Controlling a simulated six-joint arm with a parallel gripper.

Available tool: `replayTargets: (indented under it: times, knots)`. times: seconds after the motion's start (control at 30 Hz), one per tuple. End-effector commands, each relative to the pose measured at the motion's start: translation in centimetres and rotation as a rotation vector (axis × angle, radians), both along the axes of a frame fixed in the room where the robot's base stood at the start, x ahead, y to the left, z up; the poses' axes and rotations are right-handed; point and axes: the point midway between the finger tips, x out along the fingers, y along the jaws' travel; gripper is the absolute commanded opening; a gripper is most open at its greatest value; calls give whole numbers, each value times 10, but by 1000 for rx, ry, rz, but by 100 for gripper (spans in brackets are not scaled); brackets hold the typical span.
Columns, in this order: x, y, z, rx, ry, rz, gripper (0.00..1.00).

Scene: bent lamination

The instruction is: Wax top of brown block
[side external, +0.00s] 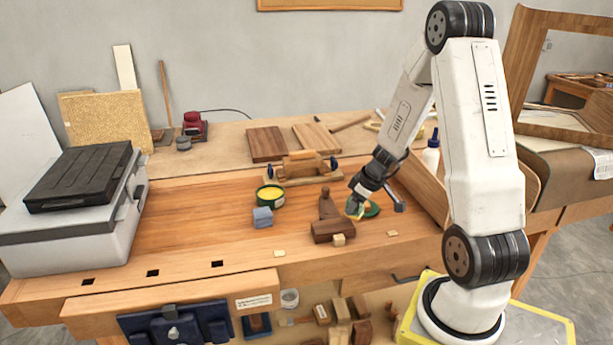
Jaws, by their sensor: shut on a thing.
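The brown block (326,233) lies on the workbench, right of centre. A round green tin (270,203) with yellow wax (269,193) in it stands open to the left of the block. My gripper (355,208) is low over the bench, just behind and right of the block. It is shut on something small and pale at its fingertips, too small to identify. A green round piece (371,209), perhaps the tin's lid, lies just right of the fingertips. I cannot tell whether the fingertips touch it.
A brown wooden tool (327,203) stands right behind the block, and a small pale cube (339,240) sits at its front. A blue-grey block (262,218) stands before the tin. A wooden clamp-like tool (303,168) lies behind.

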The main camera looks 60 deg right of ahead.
Motion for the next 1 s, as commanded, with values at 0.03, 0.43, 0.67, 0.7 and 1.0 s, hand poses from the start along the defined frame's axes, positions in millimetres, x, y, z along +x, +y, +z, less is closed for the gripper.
replayTargets:
  times: [0.03,0.43,0.67,0.7,1.0]
  knots:
    - [0,0,-6,4,1,-1,11]
    - [16,14,-26,-1,-1,4,11]
    - [30,29,-27,1,-1,5,11]
    - [33,32,-27,2,-1,4,11]
    - [52,51,-27,2,-2,3,11]
